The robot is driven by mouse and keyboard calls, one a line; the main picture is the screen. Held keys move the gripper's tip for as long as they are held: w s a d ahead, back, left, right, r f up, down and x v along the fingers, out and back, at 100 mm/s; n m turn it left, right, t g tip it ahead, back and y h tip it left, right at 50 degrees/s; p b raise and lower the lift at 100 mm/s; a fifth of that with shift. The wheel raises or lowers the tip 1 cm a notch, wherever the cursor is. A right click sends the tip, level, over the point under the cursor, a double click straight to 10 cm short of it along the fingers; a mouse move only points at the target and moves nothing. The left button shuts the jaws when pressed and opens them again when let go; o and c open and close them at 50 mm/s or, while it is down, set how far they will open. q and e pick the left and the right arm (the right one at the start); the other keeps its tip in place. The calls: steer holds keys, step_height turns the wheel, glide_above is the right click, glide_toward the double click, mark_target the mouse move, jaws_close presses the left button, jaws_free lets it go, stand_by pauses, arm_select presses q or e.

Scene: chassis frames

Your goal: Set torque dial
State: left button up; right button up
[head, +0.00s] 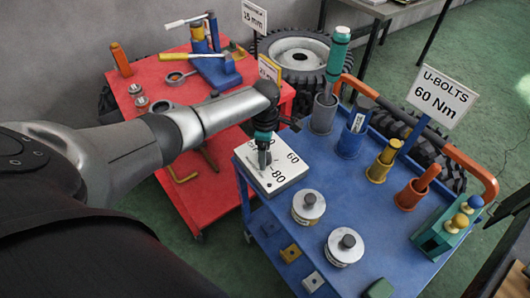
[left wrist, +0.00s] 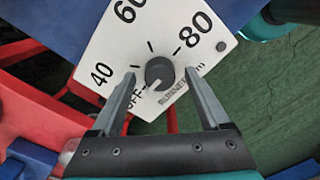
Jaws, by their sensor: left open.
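The torque dial is a dark round knob (left wrist: 160,73) on a white plate with marks OFF, 40, 60 and 80. A light line on the knob appears to point to the lower left, toward OFF. In the head view the white dial box (head: 287,178) sits at the blue cart's left corner, its knob hidden by my gripper. My left gripper (head: 264,160) is over the box. In the left wrist view its open fingers (left wrist: 160,80) stand on either side of the knob, with gaps visible. A sign (head: 440,97) reads "U-BOLTS 60 Nm". My right gripper is not in view.
A red cart (head: 150,78) with tools stands behind at left. Large tires (head: 300,55) lie behind.

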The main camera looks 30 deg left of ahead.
arm_select(q)
jaws_close()
steer(key=shift+d+r+p, duration=0.1)
steer(key=shift+r+p, duration=0.05)
steer(key=shift+p, duration=0.65)
steer(key=m+p, duration=0.2)
steer(key=p, duration=0.2)
steer(key=shift+m, duration=0.4)
steer(key=shift+m+p, duration=0.3)
steer(key=shift+p, duration=0.05)
steer(key=shift+m+p, duration=0.3)
steer(key=shift+m, duration=0.6)
steer(key=m, duration=0.4)
steer(key=shift+m, duration=0.3)
steer(key=m, duration=0.6)
steer(key=shift+p, duration=0.35)
steer(key=m, duration=0.7)
steer(key=shift+m, duration=0.3)
steer(key=m, duration=0.6)
steer(key=m+b, duration=0.1)
steer(key=m, duration=0.5)
steer(key=shift+m, duration=0.4)
